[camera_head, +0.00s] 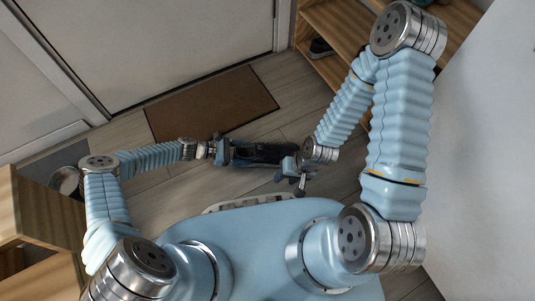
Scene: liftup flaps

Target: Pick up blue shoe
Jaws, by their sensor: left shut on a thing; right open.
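The blue shoe (262,154) looks dark and lies horizontally in the picture, between my two grippers, in front of my body. My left gripper (227,152) is shut on the shoe's left end. My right gripper (296,173) is open, close to the shoe's right end; I cannot tell whether it touches it. The fingers partly hide both ends of the shoe. I cannot tell from this view whether the shoe is clear of the floor.
A brown doormat (212,101) lies before a white door (150,40). A wooden shelf (335,28) at the top right holds a dark shoe (320,47). Wooden furniture (40,212) and a round metallic container (66,181) stand at left. A white surface (480,150) fills the right.

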